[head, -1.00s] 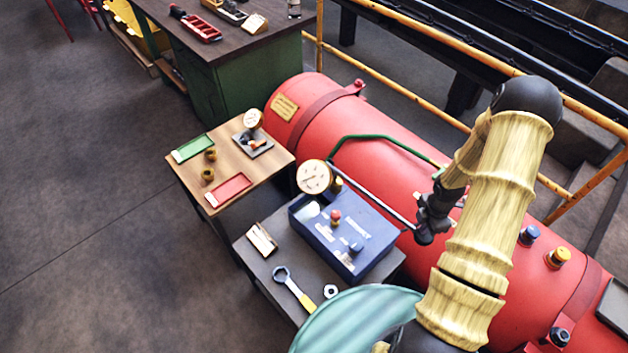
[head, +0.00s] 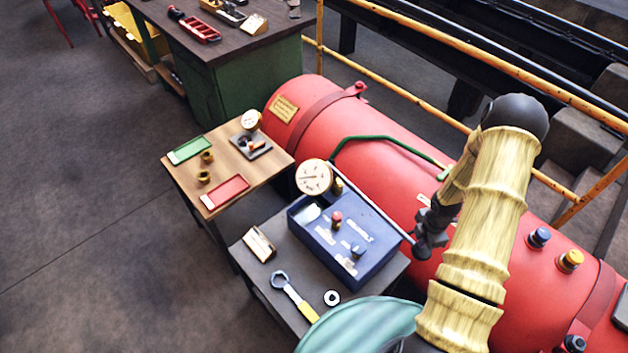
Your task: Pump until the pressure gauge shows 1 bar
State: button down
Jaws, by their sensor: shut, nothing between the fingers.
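A blue pump box (head: 378,249) stands on a dark bench beside the red boiler. A round white pressure gauge (head: 314,178) with a brass rim rises at its back left corner. Its dark needle shows, but the scale is too small to read. A thin grey pump lever (head: 374,205) slopes from beside the gauge down to the right. My gripper (head: 423,245) is shut at the lever's right end, close to or touching it; contact cannot be told.
The red boiler (head: 360,115) lies close behind, with a green pipe (head: 385,139) on it. A wrench (head: 293,297), a nut (head: 332,298) and a small card stand (head: 260,244) are on the bench.

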notch_tip(320, 180, up, 16)
jog(key=p, duration=1.3)
jog(key=shift+p, duration=0.35)
jog(key=shift+f, duration=0.1)
jog(key=shift+f+b, duration=0.75)
jog(key=shift+f, duration=0.25)
notch_tip(320, 180, down, 14)
jog(key=b, duration=1.1)
jog(key=shift+a+f, duration=0.1)
jog(key=shift+f, duration=0.05)
notch_tip(320, 180, up, 16)
jog(key=p, duration=1.4)
jog(key=shift+r, duration=0.2)
